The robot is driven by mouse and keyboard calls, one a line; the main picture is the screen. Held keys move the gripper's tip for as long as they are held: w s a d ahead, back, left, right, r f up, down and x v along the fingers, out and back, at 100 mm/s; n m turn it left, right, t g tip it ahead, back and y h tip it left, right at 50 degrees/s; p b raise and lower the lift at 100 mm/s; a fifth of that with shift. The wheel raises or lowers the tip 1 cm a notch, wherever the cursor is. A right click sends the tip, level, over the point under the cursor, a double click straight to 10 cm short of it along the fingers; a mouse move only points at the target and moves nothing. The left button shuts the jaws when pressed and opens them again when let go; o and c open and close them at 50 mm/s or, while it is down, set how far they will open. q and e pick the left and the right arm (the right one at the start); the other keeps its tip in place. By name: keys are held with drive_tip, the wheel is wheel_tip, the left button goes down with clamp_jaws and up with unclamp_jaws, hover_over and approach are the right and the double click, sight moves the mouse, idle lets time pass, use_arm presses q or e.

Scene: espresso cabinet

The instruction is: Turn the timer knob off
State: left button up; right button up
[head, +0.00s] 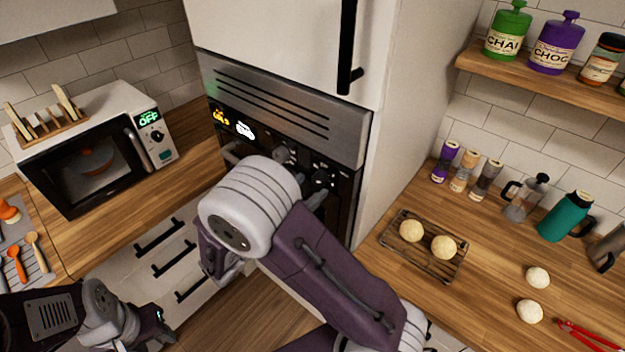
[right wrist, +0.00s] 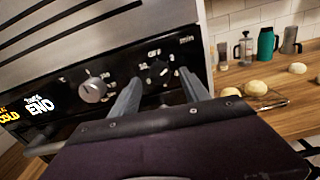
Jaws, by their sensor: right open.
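The timer knob (right wrist: 158,72) is the dark knob beside the "OFF" and "min" marks on the oven's black control panel in the right wrist view. My right gripper (right wrist: 160,92) is open, with one finger to each side of the timer knob in the picture. I cannot tell whether the fingers touch it. In the head view my right wrist and arm cover much of the panel and hide the fingertips. My left arm shows at the lower left of the head view, where its gripper (head: 152,326) is only partly visible and its jaws are unclear.
A silver knob (right wrist: 93,90) sits left of the timer knob, with a lit display (right wrist: 40,106) further left. A vented steel strip (head: 280,105) lies above the panel. A microwave (head: 95,150) stands left; a wire rack (head: 425,262) with pale balls lies on the right counter.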

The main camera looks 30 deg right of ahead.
drive_tip(key=shift+x, duration=1.1)
clamp_jaws()
drive_tip(key=shift+r+n+p, duration=0.25)
drive_tip(key=shift+n+p, duration=0.35)
drive_tip(key=shift+p, duration=0.5)
drive_tip(key=n+p, duration=0.5)
drive_tip(key=p, duration=0.1)
drive_tip(key=shift+s, duration=0.1)
drive_tip(key=n+p, duration=0.2)
drive_tip(key=shift+n, duration=0.3)
drive_tip(key=shift+f+n+p, duration=0.15)
drive_tip(key=shift+n+p, duration=0.9)
drive_tip(key=shift+n, duration=0.45)
